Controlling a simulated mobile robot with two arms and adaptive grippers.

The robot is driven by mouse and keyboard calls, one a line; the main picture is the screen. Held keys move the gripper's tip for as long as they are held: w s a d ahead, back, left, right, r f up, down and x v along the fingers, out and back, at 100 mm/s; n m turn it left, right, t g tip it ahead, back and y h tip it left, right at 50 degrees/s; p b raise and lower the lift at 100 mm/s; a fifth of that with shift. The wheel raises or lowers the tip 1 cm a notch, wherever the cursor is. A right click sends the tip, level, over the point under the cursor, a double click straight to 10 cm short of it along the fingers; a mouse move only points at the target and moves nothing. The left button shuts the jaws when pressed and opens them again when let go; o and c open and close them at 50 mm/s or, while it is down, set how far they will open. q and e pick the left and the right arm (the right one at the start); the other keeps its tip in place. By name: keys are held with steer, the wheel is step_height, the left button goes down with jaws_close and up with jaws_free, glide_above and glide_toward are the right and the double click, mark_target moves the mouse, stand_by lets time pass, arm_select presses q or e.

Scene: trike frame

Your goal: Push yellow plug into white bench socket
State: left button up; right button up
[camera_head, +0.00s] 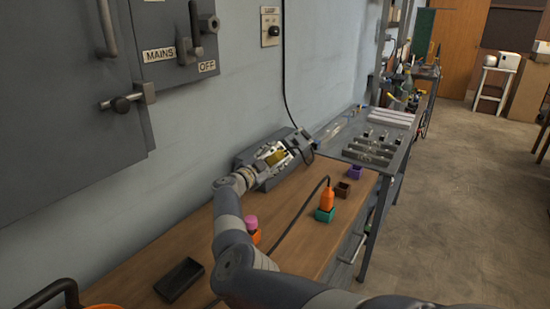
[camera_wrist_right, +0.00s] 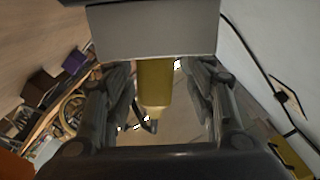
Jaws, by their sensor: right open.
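The yellow plug (camera_head: 275,157) is at the grey bench box (camera_head: 246,158) against the wall. In the right wrist view the yellow plug (camera_wrist_right: 155,82) stands between my fingers, its far end against the pale face of a box (camera_wrist_right: 150,32). How deep it sits in the socket is hidden. My right gripper (camera_head: 284,154) is open around the plug, with a finger on each side and gaps between; it also shows in the right wrist view (camera_wrist_right: 158,95). No white socket opening can be made out. My left gripper is not in view.
An orange plug (camera_head: 327,198) with a black cable stands in a green holder (camera_head: 325,214). A pink-topped piece (camera_head: 251,221), brown holder (camera_head: 342,190) and purple holder (camera_head: 355,172) are nearby. A black tray (camera_head: 180,280) lies front left. A metal table (camera_head: 350,135) adjoins the bench.

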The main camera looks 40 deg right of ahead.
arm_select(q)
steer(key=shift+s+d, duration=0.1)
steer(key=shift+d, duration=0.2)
arm_select(e)
steer(key=v, duration=0.7)
steer(key=shift+a, duration=0.25)
